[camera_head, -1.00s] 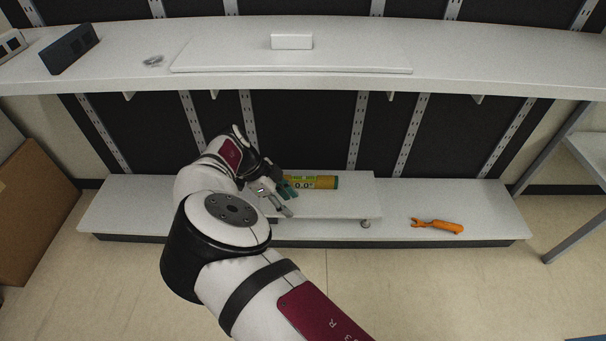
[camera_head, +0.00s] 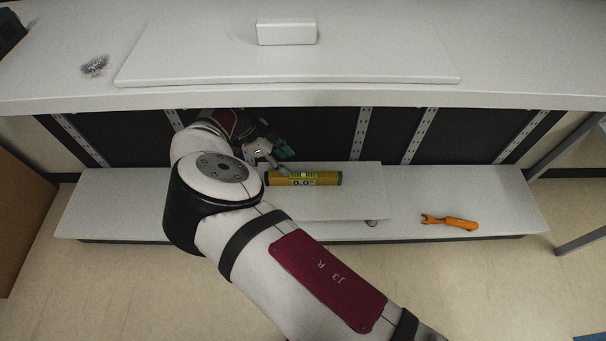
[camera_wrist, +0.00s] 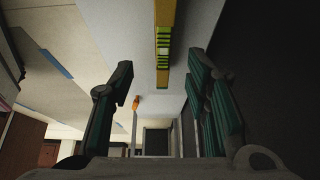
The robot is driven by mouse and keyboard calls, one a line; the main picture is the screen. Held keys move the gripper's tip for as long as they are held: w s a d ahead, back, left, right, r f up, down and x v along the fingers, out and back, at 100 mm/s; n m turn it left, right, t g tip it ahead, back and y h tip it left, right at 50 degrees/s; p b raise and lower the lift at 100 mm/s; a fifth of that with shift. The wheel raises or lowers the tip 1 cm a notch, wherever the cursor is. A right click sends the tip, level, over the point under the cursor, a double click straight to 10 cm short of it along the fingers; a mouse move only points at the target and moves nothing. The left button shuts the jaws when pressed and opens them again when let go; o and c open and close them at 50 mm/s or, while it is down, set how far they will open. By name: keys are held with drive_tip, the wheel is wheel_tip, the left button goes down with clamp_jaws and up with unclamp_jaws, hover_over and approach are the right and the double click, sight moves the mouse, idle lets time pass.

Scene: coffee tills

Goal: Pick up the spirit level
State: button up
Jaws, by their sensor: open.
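In the wrist view the spirit level (camera_wrist: 163,35) runs down from the top edge, ahead of and between the fingers. My gripper (camera_wrist: 163,90) is open and empty, with green pads on both sides. In the head view my gripper (camera_head: 280,160) is just above and left of the level, partly hidden by its own links.
The upper shelf (camera_head: 520,75) overhangs the lower one, with a board and a white block (camera_head: 286,31) on it. An orange tool (camera_head: 450,222) lies on the lower shelf to the right. The lower shelf (camera_head: 400,195) is bare between board and tool.

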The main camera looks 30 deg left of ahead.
sight(301, 174)
drive_tip(key=x, duration=1.1)
drive_tip(key=shift+w+a, duration=0.1)
drive_tip(key=shift+w, duration=0.3)
drive_tip(key=shift+c, duration=0.5)
clamp_jaws()
